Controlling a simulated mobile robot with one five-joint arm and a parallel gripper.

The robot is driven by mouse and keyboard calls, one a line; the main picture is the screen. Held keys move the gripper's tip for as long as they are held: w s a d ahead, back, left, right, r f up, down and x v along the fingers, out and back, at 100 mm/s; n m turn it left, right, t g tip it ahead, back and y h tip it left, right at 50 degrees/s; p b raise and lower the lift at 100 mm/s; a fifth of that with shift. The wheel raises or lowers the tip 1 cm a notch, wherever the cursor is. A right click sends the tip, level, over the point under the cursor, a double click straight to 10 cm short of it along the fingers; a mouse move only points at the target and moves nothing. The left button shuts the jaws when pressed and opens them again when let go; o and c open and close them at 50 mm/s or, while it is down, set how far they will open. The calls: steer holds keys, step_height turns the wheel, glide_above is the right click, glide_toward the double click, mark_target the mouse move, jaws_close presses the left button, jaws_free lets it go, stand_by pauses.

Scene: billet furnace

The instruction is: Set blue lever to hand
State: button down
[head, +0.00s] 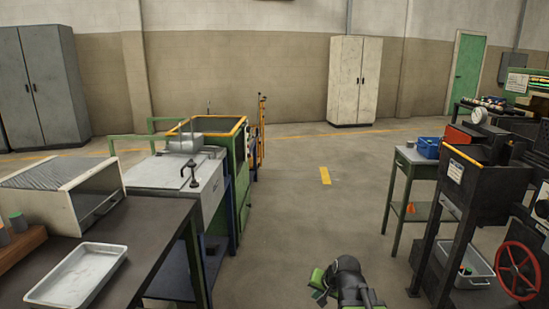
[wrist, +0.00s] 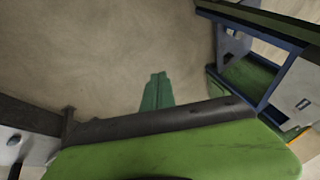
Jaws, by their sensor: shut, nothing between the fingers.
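I cannot make out a blue lever in either view. My gripper (head: 319,283) shows low in the middle of the head view, over the open floor between the left benches and the machine on the right. In the wrist view my gripper's green fingers (wrist: 157,78) are together, with nothing between them and bare floor behind. The black furnace-like machine (head: 470,185) stands at the right, with a red handwheel (head: 518,270) and a round gauge (head: 479,117). No lever on it is clear from here.
A dark bench (head: 150,235) with a metal tray (head: 78,274) is at the left, beside a sink unit (head: 205,185) and a green machine with a yellow rim (head: 240,150). A small table (head: 415,157) holds a blue bin (head: 428,148). The central aisle is clear.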

steer(key=s+d+f+n+g+h, duration=0.25)
steer(key=s+n+g, duration=0.2)
steer(key=s, duration=0.75)
step_height(320, 180, up, 22)
steer(key=p, duration=2.2)
steer(key=shift+s+f+g, duration=0.15)
steer(key=shift+s+g, duration=0.05)
steer(key=shift+g, duration=0.15)
steer(key=shift+a, duration=0.1)
